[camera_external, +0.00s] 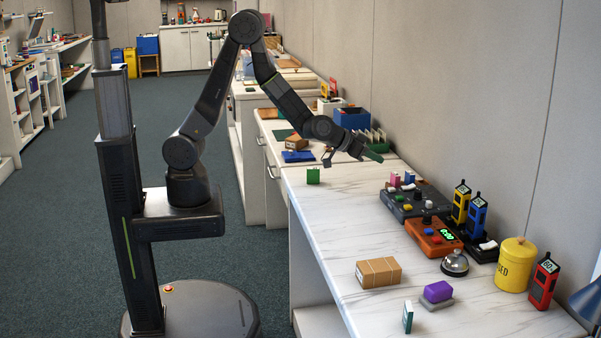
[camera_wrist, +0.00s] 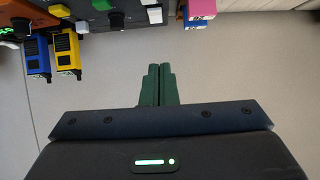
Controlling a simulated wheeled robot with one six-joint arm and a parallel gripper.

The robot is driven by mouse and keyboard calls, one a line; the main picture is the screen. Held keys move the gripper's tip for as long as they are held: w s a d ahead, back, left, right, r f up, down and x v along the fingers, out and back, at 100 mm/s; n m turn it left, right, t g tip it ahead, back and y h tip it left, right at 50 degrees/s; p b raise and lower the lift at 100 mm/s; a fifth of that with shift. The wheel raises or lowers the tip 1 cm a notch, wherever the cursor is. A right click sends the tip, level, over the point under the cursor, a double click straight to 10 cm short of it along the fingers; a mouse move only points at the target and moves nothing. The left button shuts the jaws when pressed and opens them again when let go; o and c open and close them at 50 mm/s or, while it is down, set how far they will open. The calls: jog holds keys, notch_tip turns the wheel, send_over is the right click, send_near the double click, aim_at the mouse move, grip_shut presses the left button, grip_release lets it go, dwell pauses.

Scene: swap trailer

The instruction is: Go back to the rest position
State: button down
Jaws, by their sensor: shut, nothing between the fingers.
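My gripper (camera_external: 374,156) is at the end of my raised, bent arm, above the far end of the white marbled counter (camera_external: 330,230) in the external view. In the wrist view its two dark green fingers (camera_wrist: 157,85) are together with nothing between them. A small green block (camera_external: 313,176) stands on the counter to the left of the gripper, apart from it.
A cardboard box (camera_external: 378,272) and purple block (camera_external: 438,291) lie nearer. The counter's middle is clear.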

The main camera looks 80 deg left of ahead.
jog(key=shift+w, duration=0.1)
jog(key=x, duration=1)
jog(key=shift+w+r, duration=0.25)
jog(key=shift+w, duration=0.1)
jog(key=shift+r+g+p, duration=0.5)
jog(key=shift+r+p, duration=0.2)
jog(key=shift+r, duration=0.1)
jog(key=shift+v, duration=0.9)
jog(key=shift+s+f, duration=0.1)
jog(key=shift+f, duration=0.1)
